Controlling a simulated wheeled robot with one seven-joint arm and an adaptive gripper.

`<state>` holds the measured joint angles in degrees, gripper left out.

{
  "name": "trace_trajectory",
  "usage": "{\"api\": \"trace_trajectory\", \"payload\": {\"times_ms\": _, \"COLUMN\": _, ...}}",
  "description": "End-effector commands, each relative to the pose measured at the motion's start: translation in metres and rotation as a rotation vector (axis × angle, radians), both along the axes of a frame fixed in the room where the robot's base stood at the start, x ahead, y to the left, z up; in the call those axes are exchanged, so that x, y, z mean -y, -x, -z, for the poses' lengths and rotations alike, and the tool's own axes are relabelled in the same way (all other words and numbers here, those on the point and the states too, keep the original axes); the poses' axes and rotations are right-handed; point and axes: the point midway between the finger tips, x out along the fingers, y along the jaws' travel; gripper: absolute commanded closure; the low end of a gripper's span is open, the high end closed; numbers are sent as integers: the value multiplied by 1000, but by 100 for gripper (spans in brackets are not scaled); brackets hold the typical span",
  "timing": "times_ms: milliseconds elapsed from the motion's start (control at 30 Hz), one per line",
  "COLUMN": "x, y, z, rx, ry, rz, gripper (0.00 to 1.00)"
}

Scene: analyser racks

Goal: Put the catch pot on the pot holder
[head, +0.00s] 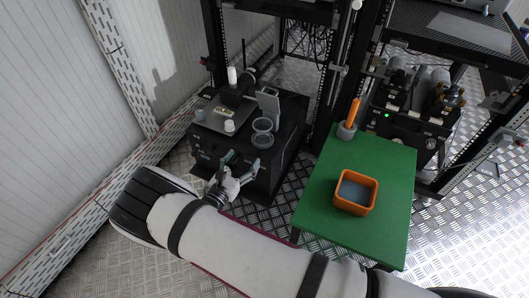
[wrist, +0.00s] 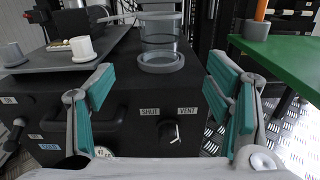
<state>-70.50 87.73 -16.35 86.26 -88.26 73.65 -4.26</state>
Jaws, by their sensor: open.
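A clear, round catch pot (head: 262,139) with a pale rim stands at the front right of the black cabinet's top. In the wrist view the pot (wrist: 161,62) shows as clear walls above a thick grey ring, near the cabinet's front edge. A flat round piece (wrist: 150,16) appears at its upper end; I cannot tell whether it is the pot holder or whether it touches the pot. My gripper (head: 241,162) is open and empty in front of the cabinet. In the wrist view the pot lies beyond and between its green-padded fingers (wrist: 160,85), apart from them.
The black cabinet (wrist: 130,107) has a SHUT/VENT knob (wrist: 170,132) facing me. A grey plate (head: 222,119) with white cups is left of the pot. Right is a green table (head: 325,215) with an orange tray (head: 341,202) and a grey cup (head: 346,132) holding an orange-handled tool.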

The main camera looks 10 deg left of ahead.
Motion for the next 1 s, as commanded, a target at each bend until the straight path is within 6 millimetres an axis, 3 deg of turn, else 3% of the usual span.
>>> {"api": "trace_trajectory", "payload": {"times_ms": 233, "x": 0, "y": 1, "z": 0, "rx": 0, "ry": -1, "rz": 2, "gripper": 28}}
{"api": "trace_trajectory", "payload": {"times_ms": 367, "x": 9, "y": -5, "z": -17, "rx": 7, "ry": -34, "rz": 53, "gripper": 28}}
{"api": "trace_trajectory", "payload": {"times_ms": 467, "x": 29, "y": -16, "z": -49, "rx": 18, "ry": -103, "rz": 157, "gripper": 28}}
{"api": "trace_trajectory", "payload": {"times_ms": 667, "x": 98, "y": -26, "z": -135, "rx": 45, "ry": -304, "rz": 466, "gripper": 28}}
{"api": "trace_trajectory", "payload": {"times_ms": 833, "x": 162, "y": -15, "z": -199, "rx": 69, "ry": -479, "rz": 722, "gripper": 28}}
{"api": "trace_trajectory", "payload": {"times_ms": 1000, "x": 221, "y": 13, "z": -255, "rx": 97, "ry": -658, "rz": 963, "gripper": 28}}
